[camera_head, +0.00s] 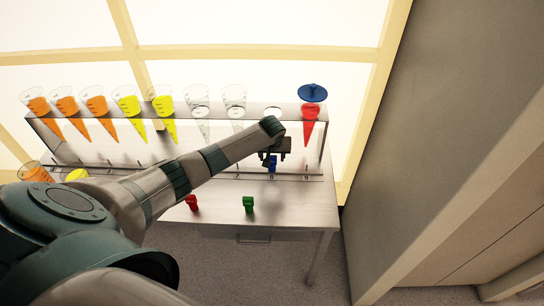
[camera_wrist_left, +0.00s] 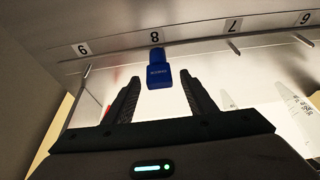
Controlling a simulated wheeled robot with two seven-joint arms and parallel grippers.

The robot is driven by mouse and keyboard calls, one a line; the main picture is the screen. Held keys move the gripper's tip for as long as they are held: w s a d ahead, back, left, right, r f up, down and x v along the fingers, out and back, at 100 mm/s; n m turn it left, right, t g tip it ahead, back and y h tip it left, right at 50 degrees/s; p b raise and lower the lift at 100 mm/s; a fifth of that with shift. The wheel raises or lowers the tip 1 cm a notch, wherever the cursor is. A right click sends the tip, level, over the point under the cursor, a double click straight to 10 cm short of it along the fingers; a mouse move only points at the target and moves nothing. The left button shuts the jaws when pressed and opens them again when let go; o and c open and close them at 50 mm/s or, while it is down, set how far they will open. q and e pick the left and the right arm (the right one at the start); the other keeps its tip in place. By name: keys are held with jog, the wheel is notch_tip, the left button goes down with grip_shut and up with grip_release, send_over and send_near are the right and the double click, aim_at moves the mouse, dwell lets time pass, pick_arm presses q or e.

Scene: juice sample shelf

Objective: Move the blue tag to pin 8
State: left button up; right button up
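The blue tag (camera_head: 272,163) is at the rail's 8 position, below my left gripper (camera_head: 275,154). In the left wrist view, the blue tag (camera_wrist_left: 157,73) lines up with the label 8 (camera_wrist_left: 155,37) and covers the pin there. My left gripper's fingers (camera_wrist_left: 161,84) are spread on either side of the tag's near end, with a visible gap on both sides. The gripper is open and holds nothing. My right gripper is in neither view.
A red tag (camera_head: 191,202) and a green tag (camera_head: 248,204) stand on the table (camera_head: 300,208) in front of the rail. Several juice cones hang in the shelf (camera_head: 290,113), including a red one (camera_head: 309,133) under a blue disc (camera_head: 312,92). A wall (camera_head: 450,120) rises at right.

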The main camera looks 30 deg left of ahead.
pick_arm(q)
jog(key=shift+r, duration=0.1)
jog(key=shift+s+d+r, duration=0.1)
jog(key=shift+s+r, duration=0.05)
jog(key=shift+r, duration=0.25)
jog(key=b+v, duration=0.3)
jog(key=v, duration=1.3)
jog(key=shift+r, duration=0.15)
jog(key=shift+s, duration=0.1)
